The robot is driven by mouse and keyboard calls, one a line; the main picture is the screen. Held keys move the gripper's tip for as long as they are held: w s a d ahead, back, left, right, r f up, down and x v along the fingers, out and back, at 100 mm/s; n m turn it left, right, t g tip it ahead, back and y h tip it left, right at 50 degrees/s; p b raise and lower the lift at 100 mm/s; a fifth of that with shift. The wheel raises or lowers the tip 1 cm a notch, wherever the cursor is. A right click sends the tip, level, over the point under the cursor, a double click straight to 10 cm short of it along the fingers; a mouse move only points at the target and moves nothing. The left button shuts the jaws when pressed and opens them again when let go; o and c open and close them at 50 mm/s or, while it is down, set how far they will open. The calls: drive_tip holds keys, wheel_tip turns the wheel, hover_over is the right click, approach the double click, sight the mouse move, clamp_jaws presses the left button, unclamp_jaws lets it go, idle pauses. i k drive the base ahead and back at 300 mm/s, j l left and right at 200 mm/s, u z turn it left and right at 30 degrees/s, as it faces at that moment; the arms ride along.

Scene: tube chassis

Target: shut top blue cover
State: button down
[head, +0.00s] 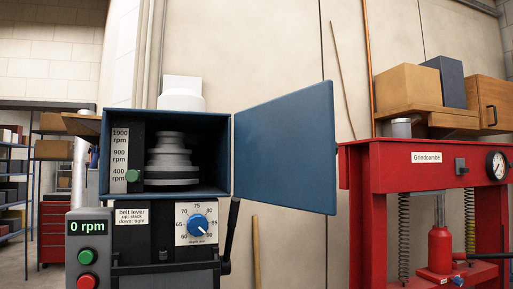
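The blue cover (285,149) is a flat panel standing wide open. It is hinged at the right edge of the blue box (117,112) and swings out to the right. My gripper is not in view.
Below the box are a depth dial (197,225), a black lever (231,232) and a 0 rpm panel (88,227) with red and green buttons. A red press (427,157) stands right, close to the cover's outer edge. Shelves (14,190) stand at left.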

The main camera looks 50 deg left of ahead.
sight(286, 147)
drive_tip(key=i+u, duration=0.15)
drive_tip(key=u, duration=0.25)
drive_tip(key=i+l+u, duration=0.1)
drive_tip(key=u, duration=0.3)
drive_tip(key=i+l+u, duration=0.15)
drive_tip(key=u, duration=0.2)
drive_tip(key=i+l+u, duration=0.15)
drive_tip(key=u, duration=0.25)
drive_tip(key=i+l+u, duration=0.1)
drive_tip(key=u, duration=0.3)
drive_tip(key=i+l+u, duration=0.1)
drive_tip(key=u, duration=0.3)
drive_tip(key=i+l+u, duration=0.1)
drive_tip(key=u, duration=0.25)
drive_tip(key=l+u, duration=0.25)
drive_tip(key=u, duration=0.15)
drive_tip(key=l+u, duration=0.3)
drive_tip(key=k+l+u, duration=0.1)
drive_tip(key=l+u, duration=0.2)
drive_tip(key=k+l, duration=0.1)
drive_tip(key=l, duration=0.45)
drive_tip(key=l+z, duration=0.1)
drive_tip(key=l, duration=0.4)
drive_tip(key=k+l, duration=0.15)
drive_tip(key=l, duration=0.4)
drive_tip(key=i+j, duration=0.1)
drive_tip(key=j, duration=0.25)
drive_tip(key=i+j, duration=0.1)
drive_tip(key=j, duration=0.2)
